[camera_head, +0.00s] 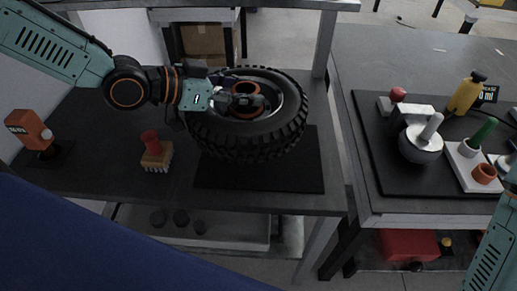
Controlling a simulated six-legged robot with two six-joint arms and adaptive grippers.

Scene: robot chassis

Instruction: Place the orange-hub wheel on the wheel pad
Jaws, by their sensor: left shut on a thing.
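The wheel (258,148) is a large black knobby tyre with an orange hub (247,88). It shows tilted, over the back part of the black wheel pad (262,178). I cannot tell whether it touches the pad. My left gripper (240,97) reaches in from the left and is shut on the wheel at its orange hub. The fingertips are partly hidden inside the rim. The front of the pad is bare. My right gripper is not in view; only part of my right arm shows at the lower right edge.
A red-handled brush (156,153) and an orange tool (30,131) stand on the dark table, left of the pad. A gap separates the tables.

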